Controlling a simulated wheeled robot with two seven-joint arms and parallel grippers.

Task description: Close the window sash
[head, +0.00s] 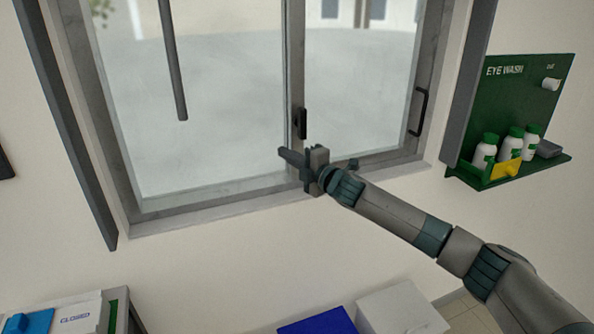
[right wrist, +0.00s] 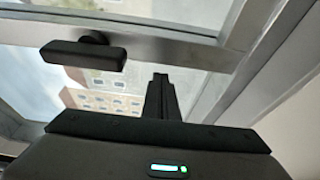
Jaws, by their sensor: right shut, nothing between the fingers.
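The window (head: 215,198) has a grey frame and two panes side by side, with an upright stile (head: 295,60) between them. A small black handle (head: 301,123) sits on that stile; a black handle also shows in the right wrist view (right wrist: 85,53). A black bar handle (head: 418,110) is on the right side of the frame. My right gripper (head: 284,153) is shut and empty, its fingers pointing left at the foot of the stile, just below the small handle. In the right wrist view its fingers (right wrist: 160,80) are together, apart from the handle. I cannot tell how far the sash stands open.
A dark rod (head: 175,60) hangs before the left pane. A green eye wash station (head: 530,95) with bottles is on the wall at right. Below are a white box (head: 400,310), a blue box (head: 320,322) and a shelf with a "CLOSED" card (head: 77,318). Bare wall lies under the sill.

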